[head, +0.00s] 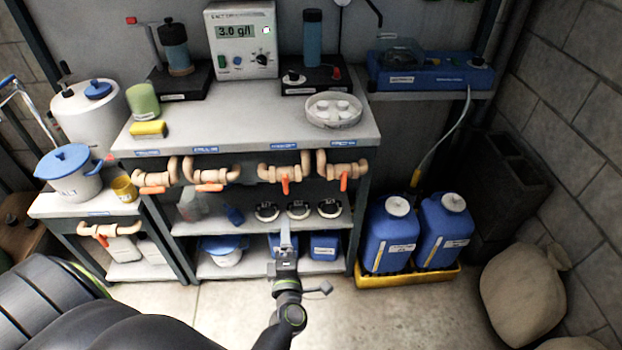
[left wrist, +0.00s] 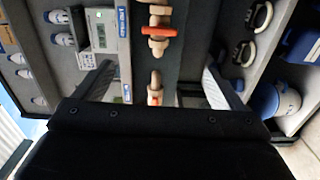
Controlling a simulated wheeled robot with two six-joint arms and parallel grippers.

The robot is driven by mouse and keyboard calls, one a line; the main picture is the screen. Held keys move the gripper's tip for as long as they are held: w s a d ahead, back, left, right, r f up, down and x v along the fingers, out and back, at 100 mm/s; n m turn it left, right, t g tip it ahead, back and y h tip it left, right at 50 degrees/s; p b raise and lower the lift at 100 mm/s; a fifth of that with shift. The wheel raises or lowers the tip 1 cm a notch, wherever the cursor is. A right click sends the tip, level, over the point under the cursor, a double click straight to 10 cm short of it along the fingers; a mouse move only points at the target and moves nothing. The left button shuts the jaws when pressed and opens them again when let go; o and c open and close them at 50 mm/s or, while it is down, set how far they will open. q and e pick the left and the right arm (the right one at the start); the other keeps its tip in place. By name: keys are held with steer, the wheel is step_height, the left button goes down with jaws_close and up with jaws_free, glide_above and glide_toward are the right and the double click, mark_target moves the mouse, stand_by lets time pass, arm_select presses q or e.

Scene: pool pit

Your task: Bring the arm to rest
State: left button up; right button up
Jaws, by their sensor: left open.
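My left arm comes in from the lower left in the head view. Its gripper (head: 285,240) is in front of the lower shelves of the bench, below the valves. In the left wrist view the two fingers of the left gripper (left wrist: 158,85) stand wide apart, with nothing between them touching. Beyond the gap show orange-handled valves (left wrist: 156,92) and the bench front. My right gripper is in neither view.
The bench (head: 240,122) carries a meter (head: 242,45) reading 3.0 g/l and a round dish (head: 333,110). Blue jugs (head: 390,235) stand in a yellow tray (head: 405,277) on the right. A sack (head: 522,295) lies at far right. Floor (head: 400,315) before the bench is clear.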

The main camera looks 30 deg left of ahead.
arm_select(q)
steer(key=shift+f, duration=0.1)
steer(key=s+d+f+m+g+h, duration=0.1)
steer(key=s+f+m+g+h, duration=0.15)
steer(key=s+f+m, duration=0.4)
steer(key=s+d+f+m+g+h, duration=0.1)
steer(key=f+m+h, duration=0.25)
steer(key=f, duration=0.65)
steer(key=s+d+f+m+g+h, duration=0.15)
steer(key=s+f+m, duration=0.3)
steer(key=f, duration=0.45)
steer(key=s+a+f+m+g, duration=0.2)
steer(key=s+f+m+g, duration=0.1)
steer(key=s, duration=0.5)
steer(key=s+a+f+m+g, duration=0.2)
steer(key=s+f, duration=0.3)
steer(key=s, duration=0.4)
steer(key=s+a+f+m+g+h, duration=0.1)
steer(key=s+f+m+g, duration=0.3)
steer(key=s, duration=0.5)
steer(key=shift+a+f, duration=0.3)
steer(key=shift+a, duration=0.1)
steer(key=shift+w, duration=0.15)
